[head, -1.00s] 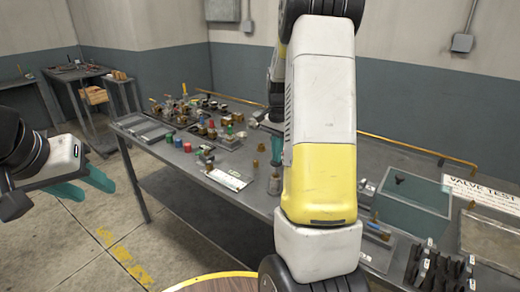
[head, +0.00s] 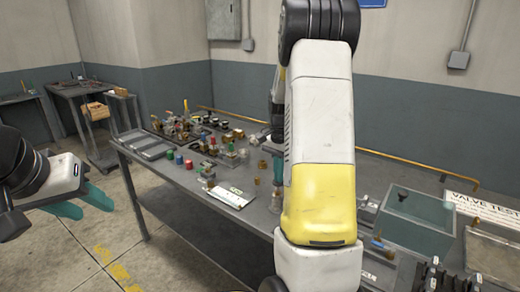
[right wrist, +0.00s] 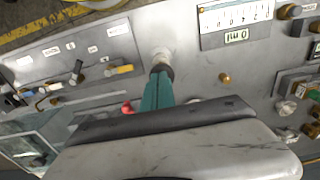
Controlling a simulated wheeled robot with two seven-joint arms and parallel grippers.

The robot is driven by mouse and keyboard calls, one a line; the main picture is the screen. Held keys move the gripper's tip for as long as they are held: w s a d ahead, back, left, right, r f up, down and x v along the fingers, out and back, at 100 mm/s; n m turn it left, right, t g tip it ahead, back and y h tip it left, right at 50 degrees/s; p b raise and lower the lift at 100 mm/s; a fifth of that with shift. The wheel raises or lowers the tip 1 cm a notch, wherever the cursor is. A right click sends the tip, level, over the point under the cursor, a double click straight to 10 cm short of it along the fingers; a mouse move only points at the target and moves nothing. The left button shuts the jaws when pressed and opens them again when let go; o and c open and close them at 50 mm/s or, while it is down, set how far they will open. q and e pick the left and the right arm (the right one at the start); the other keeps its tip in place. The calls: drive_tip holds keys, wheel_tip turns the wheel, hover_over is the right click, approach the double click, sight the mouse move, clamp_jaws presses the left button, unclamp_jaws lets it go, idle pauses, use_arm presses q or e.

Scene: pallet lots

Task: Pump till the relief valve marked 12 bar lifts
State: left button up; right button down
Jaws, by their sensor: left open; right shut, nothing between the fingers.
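Several small valves and fittings with red, green, blue and brass parts (head: 188,163) stand on the grey bench (head: 240,240); no 12 bar marking is readable. My left gripper (head: 84,203) is open and empty, off the bench's left end. My right gripper's teal fingers (head: 272,168) are partly hidden behind my arm in the head view. In the right wrist view the right gripper (right wrist: 159,72) is shut and empty, its tips close to a pale round knob (right wrist: 161,56); whether they touch I cannot tell. I cannot make out a pump for sure.
A white printed card (head: 231,197) lies near the bench front; a white scale plate (right wrist: 236,18) shows in the wrist view. A clear teal box (head: 411,218) and a "VALVE TEST" sign (head: 475,208) are at right. A brass pipe (head: 408,168) runs along the back.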

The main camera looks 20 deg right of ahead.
wheel_tip(320, 180, up, 12)
drive_tip(key=shift+f, duration=0.15)
idle(0.7)
drive_tip(key=r, duration=0.3)
drive_tip(key=shift+w+d+r, duration=0.15)
drive_tip(key=shift+w+d, duration=0.1)
drive_tip(key=shift+d, duration=0.05)
wheel_tip(320, 180, down, 14)
drive_tip(key=shift+a+f, duration=0.1)
idle(0.5)
